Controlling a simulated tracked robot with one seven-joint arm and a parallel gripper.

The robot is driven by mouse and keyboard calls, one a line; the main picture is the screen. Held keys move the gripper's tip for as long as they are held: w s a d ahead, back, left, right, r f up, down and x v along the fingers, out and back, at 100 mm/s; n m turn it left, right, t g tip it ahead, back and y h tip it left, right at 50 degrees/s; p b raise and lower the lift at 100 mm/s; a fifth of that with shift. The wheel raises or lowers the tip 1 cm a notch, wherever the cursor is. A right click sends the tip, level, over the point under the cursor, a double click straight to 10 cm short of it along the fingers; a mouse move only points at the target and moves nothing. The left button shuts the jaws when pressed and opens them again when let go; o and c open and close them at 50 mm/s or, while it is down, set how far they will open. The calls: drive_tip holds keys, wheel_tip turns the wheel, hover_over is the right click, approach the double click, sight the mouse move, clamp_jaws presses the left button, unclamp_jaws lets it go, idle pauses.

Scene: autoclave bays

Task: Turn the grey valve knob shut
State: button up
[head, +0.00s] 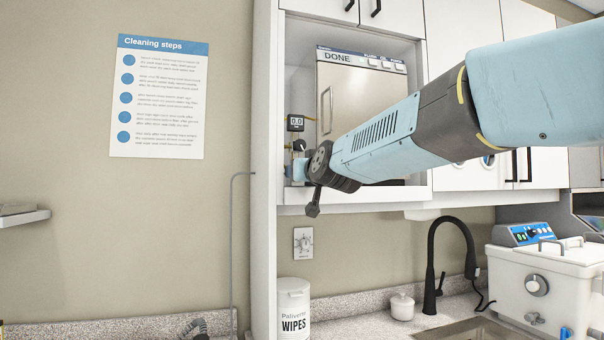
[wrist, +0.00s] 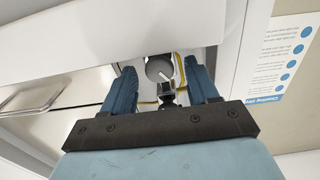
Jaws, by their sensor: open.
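The grey valve knob (wrist: 158,69) shows in the wrist view as a round dark grey disc with a pale pointer mark at its lower right. It lies between the two blue fingertips of my gripper (wrist: 161,73), with a gap on each side. The gripper is open and holds nothing. In the head view my gripper (head: 297,171) is at the left side of the cabinet bay, and the knob (head: 299,145) shows just above it, partly hidden. I cannot tell how deep the fingers reach around it.
The steel autoclave (head: 345,95) marked DONE fills the bay to the right. A small gauge (head: 296,123) reading 0.0 is above the knob. The white cabinet side panel (head: 265,170) stands close on the left. A wipes tub (head: 294,305) and black faucet (head: 435,270) are below.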

drive_tip(key=shift+w+a, duration=0.1)
drive_tip(key=shift+w, duration=0.25)
drive_tip(key=c, duration=1)
